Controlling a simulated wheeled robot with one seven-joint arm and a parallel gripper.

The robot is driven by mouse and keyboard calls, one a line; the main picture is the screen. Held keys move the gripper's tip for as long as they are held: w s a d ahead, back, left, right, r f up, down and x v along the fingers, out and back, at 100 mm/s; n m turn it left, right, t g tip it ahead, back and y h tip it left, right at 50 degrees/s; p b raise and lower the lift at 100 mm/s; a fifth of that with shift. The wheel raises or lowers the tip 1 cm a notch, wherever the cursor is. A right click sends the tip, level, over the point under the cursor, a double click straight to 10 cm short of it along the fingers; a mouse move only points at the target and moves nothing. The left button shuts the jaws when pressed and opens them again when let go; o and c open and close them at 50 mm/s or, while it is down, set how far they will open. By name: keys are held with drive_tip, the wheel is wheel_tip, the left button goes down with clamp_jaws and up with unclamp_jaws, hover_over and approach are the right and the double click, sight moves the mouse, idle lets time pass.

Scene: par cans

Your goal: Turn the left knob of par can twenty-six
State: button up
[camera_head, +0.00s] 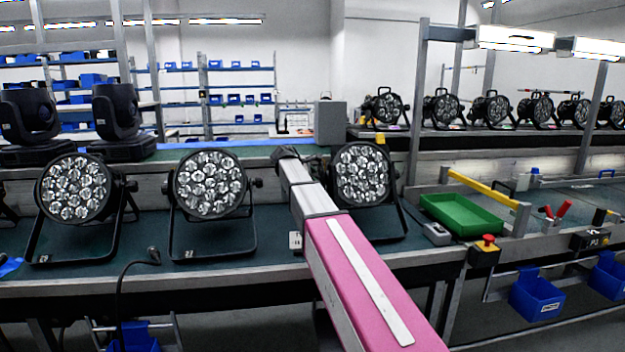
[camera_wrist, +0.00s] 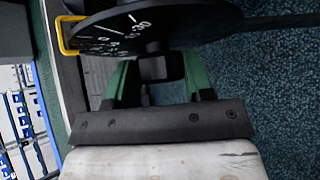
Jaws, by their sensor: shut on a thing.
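Three round par cans with many clear lenses stand on the near bench in the head view. My arm reaches to the left side of the right par can (camera_head: 362,174), which I take as twenty-six; its number cannot be read. My gripper (camera_head: 290,154) is at that side, and its fingers are too small to make out there. In the wrist view my gripper (camera_wrist: 155,76) has its green fingers shut on a dark knob (camera_wrist: 157,67), one on each side. A black disc with a white angle scale (camera_wrist: 125,28) lies just beyond the knob. The knob's far side is hidden.
The middle par can (camera_head: 209,184) and the left par can (camera_head: 74,188) stand to the left on the bench (camera_head: 220,277). A green tray (camera_head: 461,215) and a red stop button (camera_head: 487,242) are to the right. Moving heads (camera_head: 118,115) stand behind at left.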

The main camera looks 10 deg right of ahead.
drive_tip(key=shift+w+n+g, duration=0.15)
drive_tip(key=shift+n+g, duration=0.35)
drive_tip(key=shift+g, duration=0.3)
drive_tip(key=o, duration=0.9)
drive_tip(key=shift+o, duration=0.2)
drive_tip(key=shift+r, duration=0.1)
drive_tip(key=v, duration=1)
drive_tip(key=shift+a+r, duration=0.25)
drive_tip(key=shift+r, duration=0.05)
